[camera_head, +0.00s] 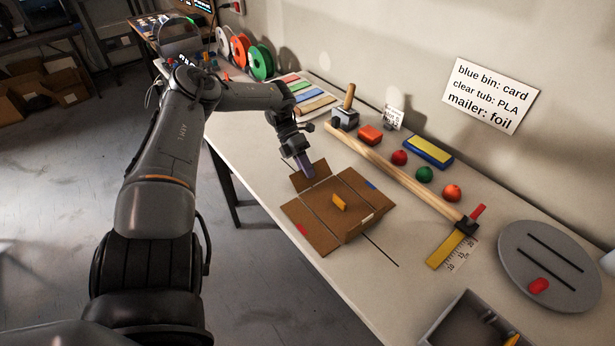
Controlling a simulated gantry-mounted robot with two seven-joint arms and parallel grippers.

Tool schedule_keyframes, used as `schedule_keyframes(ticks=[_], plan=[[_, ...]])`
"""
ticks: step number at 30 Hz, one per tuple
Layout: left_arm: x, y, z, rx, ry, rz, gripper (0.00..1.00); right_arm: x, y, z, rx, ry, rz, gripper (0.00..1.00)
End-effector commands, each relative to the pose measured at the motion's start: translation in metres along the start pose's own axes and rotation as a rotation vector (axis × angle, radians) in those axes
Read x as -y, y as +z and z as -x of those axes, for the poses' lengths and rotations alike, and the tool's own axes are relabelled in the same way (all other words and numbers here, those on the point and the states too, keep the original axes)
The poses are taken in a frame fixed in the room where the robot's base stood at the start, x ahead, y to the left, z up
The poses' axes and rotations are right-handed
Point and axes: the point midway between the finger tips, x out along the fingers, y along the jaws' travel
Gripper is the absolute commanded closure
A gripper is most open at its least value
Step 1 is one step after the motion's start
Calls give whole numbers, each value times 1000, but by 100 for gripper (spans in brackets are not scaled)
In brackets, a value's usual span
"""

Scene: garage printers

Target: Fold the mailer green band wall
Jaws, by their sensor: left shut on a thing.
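The brown cardboard mailer (322,226) lies opened out on the table, with dark crease lines between its panels. A far-side wall flap (311,178) is at my left gripper (305,173), which reaches down from above and is shut on it. The flap looks raised from the table. I see no green band on it; the gripper covers part of it. Other panels carry a red mark (302,230), a blue mark (371,185) and a white mark (368,218). A small orange-yellow block (339,202) sits on the middle panel. My right gripper is not in view.
A long wooden strip (395,178) lies behind the mailer, with coloured balls and a yellow-blue block (428,152) beyond. A yellow ruler (446,247), a round grey plate (549,264) and a grey bin (447,325) stand to the right. Table left of the bin is clear.

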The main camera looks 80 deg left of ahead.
Motion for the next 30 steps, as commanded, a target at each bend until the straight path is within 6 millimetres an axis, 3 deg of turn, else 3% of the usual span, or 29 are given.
schedule_keyframes(ticks=[15,16,20,30], plan=[[-1,0,0,0,-26,0,100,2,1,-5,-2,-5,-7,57],[-1,0,0,0,-26,0,89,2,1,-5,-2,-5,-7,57],[-1,0,0,0,-26,0,70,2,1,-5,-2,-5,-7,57],[1,0,1,0,-15,0,70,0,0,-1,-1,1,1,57]])
